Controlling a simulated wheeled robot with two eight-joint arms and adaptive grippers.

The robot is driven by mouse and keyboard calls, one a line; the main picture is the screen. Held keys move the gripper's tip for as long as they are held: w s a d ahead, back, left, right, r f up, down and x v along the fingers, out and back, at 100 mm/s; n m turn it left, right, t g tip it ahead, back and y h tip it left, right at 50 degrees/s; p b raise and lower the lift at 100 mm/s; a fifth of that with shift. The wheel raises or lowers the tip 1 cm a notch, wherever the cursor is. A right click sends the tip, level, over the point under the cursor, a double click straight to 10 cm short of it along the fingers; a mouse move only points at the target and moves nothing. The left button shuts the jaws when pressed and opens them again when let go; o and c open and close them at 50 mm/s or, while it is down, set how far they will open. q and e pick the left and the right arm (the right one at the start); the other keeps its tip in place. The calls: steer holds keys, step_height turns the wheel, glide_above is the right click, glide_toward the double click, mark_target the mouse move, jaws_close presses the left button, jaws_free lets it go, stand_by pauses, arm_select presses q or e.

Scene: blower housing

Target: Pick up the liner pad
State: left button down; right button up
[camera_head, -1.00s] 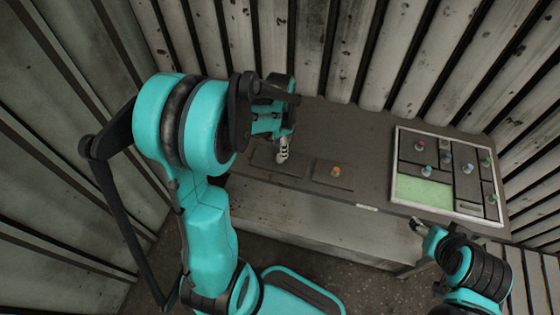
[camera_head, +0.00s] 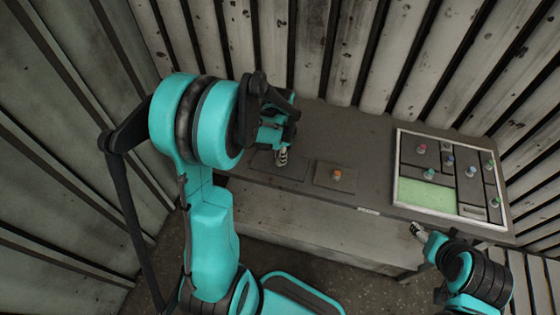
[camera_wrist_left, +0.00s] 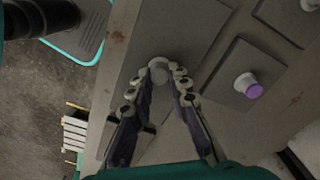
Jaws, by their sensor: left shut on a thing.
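The liner pad appears to be the flat dark grey plate (camera_head: 290,172) under my left gripper (camera_head: 282,156) in the head view. It lies flat on the bench as far as I can tell. In the left wrist view, the plate (camera_wrist_left: 185,22) has a pale round knob (camera_wrist_left: 159,66). My left gripper's fingers (camera_wrist_left: 160,74) are shut on this knob. Part of the plate is hidden behind the fingers. My right gripper (camera_head: 416,230) is near the bench's front edge below the tray, empty as far as I see; its finger gap is too small to judge.
A plate with an orange knob (camera_head: 337,175) lies right of my left gripper. A pale-rimmed tray (camera_head: 396,165) with several knobbed pieces and a bare green area stands at the right. A purple-knobbed plate (camera_wrist_left: 230,70) lies beside the held one. Ribbed walls enclose the bench.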

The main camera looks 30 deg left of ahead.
arm_select(q)
step_height(320, 180, up, 4)
steer(key=shift+r+p, duration=0.1)
steer(key=shift+p, duration=0.7)
steer(key=w+d+r+p, duration=0.5)
steer(key=d+r, duration=0.4)
steer(key=r, duration=0.2)
steer(key=shift+w+d+r+p, duration=0.3)
steer(key=shift+w+r+p, duration=0.1)
steer(key=shift+w, duration=0.4)
steer(key=shift+d+f, duration=0.1)
